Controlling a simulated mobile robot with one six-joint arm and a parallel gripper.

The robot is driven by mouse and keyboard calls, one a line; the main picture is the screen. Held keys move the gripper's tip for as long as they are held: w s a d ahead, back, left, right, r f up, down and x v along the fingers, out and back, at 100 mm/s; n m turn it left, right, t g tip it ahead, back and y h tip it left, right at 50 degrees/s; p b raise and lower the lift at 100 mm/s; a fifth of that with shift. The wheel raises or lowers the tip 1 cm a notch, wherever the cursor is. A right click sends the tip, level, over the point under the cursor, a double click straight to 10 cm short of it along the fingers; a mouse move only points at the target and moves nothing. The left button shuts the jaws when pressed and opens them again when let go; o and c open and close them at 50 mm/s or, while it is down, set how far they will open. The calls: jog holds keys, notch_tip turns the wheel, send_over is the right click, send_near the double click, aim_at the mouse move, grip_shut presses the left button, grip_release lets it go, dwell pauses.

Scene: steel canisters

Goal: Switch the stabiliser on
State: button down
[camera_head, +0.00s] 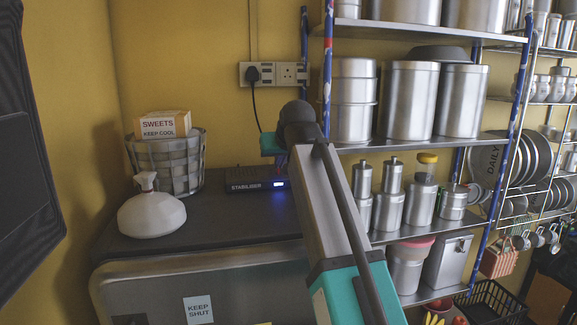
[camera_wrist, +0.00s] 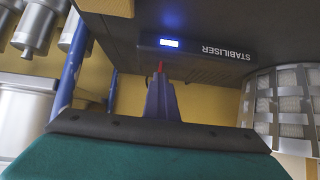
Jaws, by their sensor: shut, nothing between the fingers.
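The stabiliser (camera_head: 245,186) is a flat black box with its name on the front, on the dark top of the steel fridge-like cabinet. Its small display (camera_head: 279,184) is lit blue-white and casts a blue glow. In the wrist view the stabiliser (camera_wrist: 205,52) appears upside down, with the lit display (camera_wrist: 169,43). My gripper (camera_wrist: 161,68) is shut and empty, its red tip close to the stabiliser beside the display. I cannot tell whether it touches. In the head view my gripper (camera_head: 281,160) is partly hidden by my arm, above the stabiliser's right end.
A wall socket (camera_head: 289,74) with a black plug is behind. A rack (camera_head: 408,146) of steel canisters stands close on the right.

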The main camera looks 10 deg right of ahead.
jog(key=shift+d+f, duration=0.1)
jog(key=shift+d, duration=0.35)
jog(key=shift+w+a, duration=0.2)
jog(key=shift+w, duration=0.15)
jog(key=shift+w+a+r+p, duration=0.1)
jog(key=shift+w+r+p, duration=0.15)
jog(key=shift+r, duration=0.25)
jog(key=shift+w+a+f, duration=0.15)
jog(key=shift+w+f, duration=0.15)
jog(key=shift+w, duration=0.3)
jog(key=shift+s+r, duration=0.15)
jog(key=shift+s, duration=0.2)
jog(key=shift+w, duration=0.1)
jog(key=shift+w+r, duration=0.1)
